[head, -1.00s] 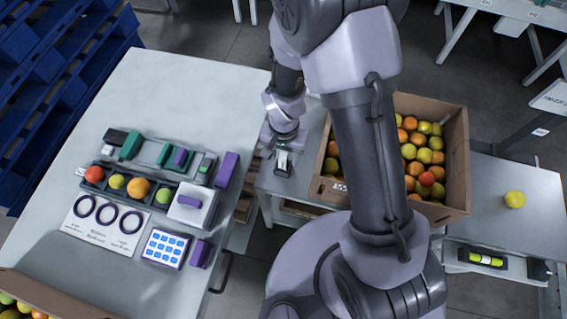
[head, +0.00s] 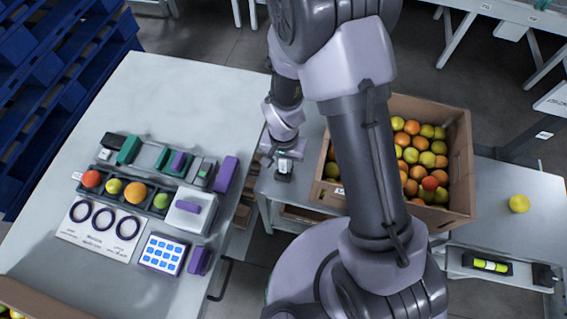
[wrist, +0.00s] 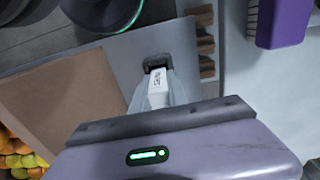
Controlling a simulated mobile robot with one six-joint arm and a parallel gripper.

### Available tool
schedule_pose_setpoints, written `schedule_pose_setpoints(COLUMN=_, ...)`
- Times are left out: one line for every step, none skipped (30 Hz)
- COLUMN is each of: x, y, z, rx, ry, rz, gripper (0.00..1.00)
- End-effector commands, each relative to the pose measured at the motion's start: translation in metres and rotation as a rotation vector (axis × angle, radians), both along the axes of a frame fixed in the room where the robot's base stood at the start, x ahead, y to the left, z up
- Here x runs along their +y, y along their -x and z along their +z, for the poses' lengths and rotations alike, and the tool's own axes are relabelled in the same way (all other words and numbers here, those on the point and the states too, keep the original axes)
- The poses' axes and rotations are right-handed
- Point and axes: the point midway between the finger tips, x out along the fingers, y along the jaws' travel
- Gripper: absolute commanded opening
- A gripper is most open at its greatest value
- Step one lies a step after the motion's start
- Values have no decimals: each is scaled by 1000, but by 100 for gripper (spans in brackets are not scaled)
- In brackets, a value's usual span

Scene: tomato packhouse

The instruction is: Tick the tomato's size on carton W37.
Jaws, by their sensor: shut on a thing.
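My gripper (head: 284,165) is over the narrow grey table beside the carton. In the wrist view its pale fingers (wrist: 158,98) are shut on a small white block with dark print (wrist: 157,80). A dark square piece (wrist: 157,61) shows at its far end; I cannot tell if it belongs to the block. The open brown carton (head: 459,150) is to the right of my gripper, full of red, orange and yellow-green tomatoes. Its front carries a pale label, mostly hidden by my arm and unreadable.
The left table (head: 150,90) holds a dark tray of several tomatoes, a card with three purple rings (head: 103,218), a white device (head: 188,222), a blue-square panel (head: 163,253) and purple blocks (head: 226,173). Its far part is clear. Blue pallets (head: 50,80) stand far left.

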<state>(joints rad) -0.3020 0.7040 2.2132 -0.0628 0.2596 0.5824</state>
Motion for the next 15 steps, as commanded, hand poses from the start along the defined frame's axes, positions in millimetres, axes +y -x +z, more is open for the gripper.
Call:
schedule_pose_setpoints(x=0, y=-1, z=19, rx=-4, ry=-1, rz=0, gripper=0)
schedule_pose_setpoints(x=0, y=-1, z=29, rx=-5, ry=-1, rz=-1, gripper=0)
schedule_pose_setpoints(x=0, y=-1, z=41, rx=-4, ry=-1, rz=-1, gripper=0)
schedule_pose_setpoints(x=0, y=-1, z=49, rx=-5, ry=-1, rz=-1, gripper=0)
schedule_pose_setpoints(x=0, y=-1, z=56, rx=-4, ry=-1, rz=-2, gripper=0)
schedule_pose_setpoints(x=0, y=-1, z=66, rx=-4, ry=-1, rz=0, gripper=0)
schedule_pose_setpoints(x=0, y=-1, z=71, rx=-3, ry=0, rz=0, gripper=0)
schedule_pose_setpoints(x=0, y=-1, z=76, rx=-3, ry=0, rz=0, gripper=0)
schedule_pose_setpoints(x=0, y=-1, z=82, rx=-3, ry=0, rz=0, gripper=0)
schedule_pose_setpoints(x=0, y=-1, z=85, rx=-2, ry=0, rz=0, gripper=0)
schedule_pose_setpoints(x=0, y=-1, z=88, rx=-1, ry=0, rz=0, gripper=0)
schedule_pose_setpoints(x=0, y=-1, z=92, rx=-1, ry=0, rz=0, gripper=0)
schedule_pose_setpoints(x=0, y=-1, z=94, rx=-1, ry=0, rz=0, gripper=0)
schedule_pose_setpoints(x=0, y=-1, z=96, rx=-1, ry=0, rz=0, gripper=0)
schedule_pose_setpoints(x=0, y=-1, z=99, rx=-1, ry=0, rz=0, gripper=0)
